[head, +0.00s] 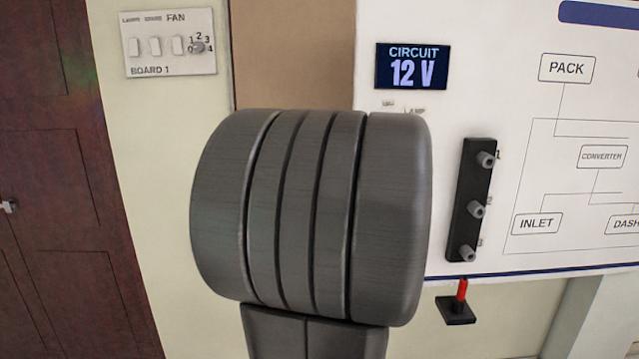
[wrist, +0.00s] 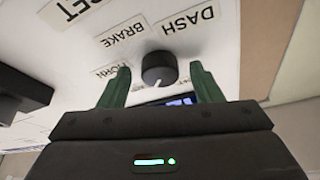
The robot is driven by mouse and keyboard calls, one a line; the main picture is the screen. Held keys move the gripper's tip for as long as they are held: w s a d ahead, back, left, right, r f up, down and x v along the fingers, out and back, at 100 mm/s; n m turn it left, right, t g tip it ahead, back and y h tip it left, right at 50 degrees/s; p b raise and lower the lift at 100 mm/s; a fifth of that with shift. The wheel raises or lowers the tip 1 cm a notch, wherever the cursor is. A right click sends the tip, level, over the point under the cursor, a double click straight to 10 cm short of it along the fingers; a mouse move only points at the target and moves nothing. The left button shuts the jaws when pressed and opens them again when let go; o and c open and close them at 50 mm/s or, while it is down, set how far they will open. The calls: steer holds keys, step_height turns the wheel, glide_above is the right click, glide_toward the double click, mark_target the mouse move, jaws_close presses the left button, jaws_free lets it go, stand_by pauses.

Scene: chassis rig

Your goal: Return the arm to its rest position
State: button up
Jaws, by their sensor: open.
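In the wrist view my gripper (wrist: 160,93) is open, its two green fingers apart. A dark round knob (wrist: 159,69) with a pale pointer mark shows between the fingertips, under the labels DASH and BRAKE. I cannot tell whether the fingers touch it; no finger is seen closed on it. In the head view a large grey ribbed part of my own arm fills the middle, and my gripper is not seen there.
A white panel (head: 590,95) carries a CIRCUIT 12 V display (head: 411,67) and a black strip (head: 472,200) with grey knobs. A red-tipped item (head: 459,303) sits below. BOARD 1 (head: 169,43) is at upper left, a dark red door (head: 65,190) at far left.

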steer(key=s+f+n+b, duration=0.1)
steer(key=s+f+b, duration=0.2)
steer(key=s, duration=0.8)
steer(key=shift+s+a+f+n+y, duration=0.3)
steer(key=shift+a+f+y, duration=0.1)
steer(key=shift+f, duration=0.4)
